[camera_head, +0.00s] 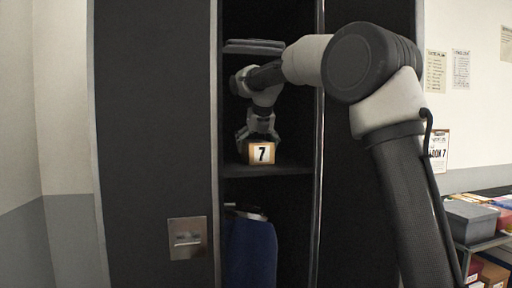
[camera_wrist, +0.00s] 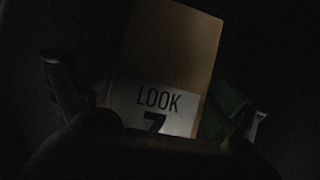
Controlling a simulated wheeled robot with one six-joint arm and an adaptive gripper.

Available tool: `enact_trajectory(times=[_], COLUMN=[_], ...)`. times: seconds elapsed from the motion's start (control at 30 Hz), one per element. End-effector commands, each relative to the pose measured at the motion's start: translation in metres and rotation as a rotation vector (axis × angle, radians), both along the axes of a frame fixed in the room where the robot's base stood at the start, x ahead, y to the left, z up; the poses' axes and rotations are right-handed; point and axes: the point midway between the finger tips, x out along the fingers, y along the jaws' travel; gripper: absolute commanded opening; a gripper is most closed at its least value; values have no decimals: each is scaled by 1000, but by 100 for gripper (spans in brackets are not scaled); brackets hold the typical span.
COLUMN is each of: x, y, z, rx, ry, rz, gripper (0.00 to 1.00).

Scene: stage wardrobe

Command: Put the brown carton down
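The brown carton (camera_head: 262,153) is small, with a white label reading 7 on its front. It is inside the open locker bay, at or just above the shelf (camera_head: 266,171); I cannot tell if its base touches. My gripper (camera_head: 260,140) reaches down over it from above. In the dark wrist view the carton (camera_wrist: 172,50) shows its plain top and a label reading LOOK 7, partly cut off by my gripper's body. My gripper's fingers (camera_wrist: 160,100) are on either side, with greenish pads against its sides.
Dark locker walls (camera_head: 155,120) stand close on both sides of the bay. A flat dark item (camera_head: 254,46) lies above my gripper. A blue garment (camera_head: 250,250) hangs below the shelf. A cart with a grey box (camera_head: 470,220) stands at right.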

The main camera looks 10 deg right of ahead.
Motion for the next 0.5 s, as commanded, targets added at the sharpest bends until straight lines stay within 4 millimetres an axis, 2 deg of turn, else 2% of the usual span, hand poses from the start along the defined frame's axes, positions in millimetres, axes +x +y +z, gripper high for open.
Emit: enact_trajectory(times=[0.23,0.37,0.5], x=[0,-6,-34], y=[0,0,0], z=[1,10,12], rx=[0,1,0], ry=[-1,-2,-2], rz=[0,1,1], gripper=[97,97,97])
